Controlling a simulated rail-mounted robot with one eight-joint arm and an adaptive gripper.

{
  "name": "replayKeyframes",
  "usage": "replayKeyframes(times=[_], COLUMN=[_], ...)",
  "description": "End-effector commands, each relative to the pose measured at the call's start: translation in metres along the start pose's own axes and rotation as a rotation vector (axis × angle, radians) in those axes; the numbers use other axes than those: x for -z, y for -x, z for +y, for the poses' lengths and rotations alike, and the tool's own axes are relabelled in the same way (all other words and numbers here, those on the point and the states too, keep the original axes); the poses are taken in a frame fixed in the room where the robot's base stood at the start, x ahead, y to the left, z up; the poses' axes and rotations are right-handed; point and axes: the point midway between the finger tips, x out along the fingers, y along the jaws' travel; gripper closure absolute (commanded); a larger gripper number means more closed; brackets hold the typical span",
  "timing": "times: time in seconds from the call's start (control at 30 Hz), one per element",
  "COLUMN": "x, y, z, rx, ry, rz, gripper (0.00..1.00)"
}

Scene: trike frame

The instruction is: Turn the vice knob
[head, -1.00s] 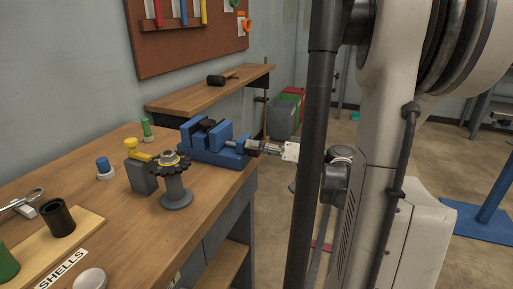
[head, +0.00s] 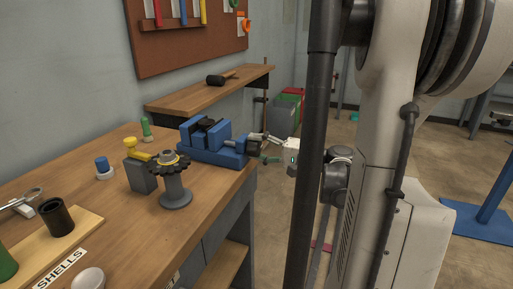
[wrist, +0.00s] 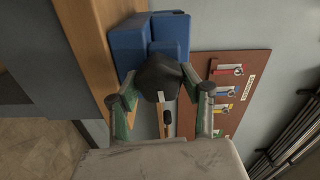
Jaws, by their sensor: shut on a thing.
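The blue vice (head: 213,146) is fixed at the right end of the wooden bench. Its dark knob (head: 253,147) sticks out on the right side. In the wrist view the knob (wrist: 158,72) looks dark and faceted, with the blue vice (wrist: 153,35) behind it. My gripper (head: 264,147) reaches the knob from the right. In the wrist view my gripper (wrist: 160,95) has one finger on each side of the knob and is shut on it. Exact contact at the fingertips is hard to see.
A gear-topped grey stand (head: 174,185) and a grey block with a yellow handle (head: 141,175) stand left of the vice. Open floor (head: 265,215) lies right of the bench.

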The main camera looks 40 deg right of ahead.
Motion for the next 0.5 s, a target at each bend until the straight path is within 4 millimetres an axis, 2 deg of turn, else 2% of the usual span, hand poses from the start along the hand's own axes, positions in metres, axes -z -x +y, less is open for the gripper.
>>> replayKeyframes(times=[0.5], x=[-0.0001], y=[0.0], z=[0.0], rx=[0.001], ry=[-0.102], rz=[0.0], gripper=[0.86])
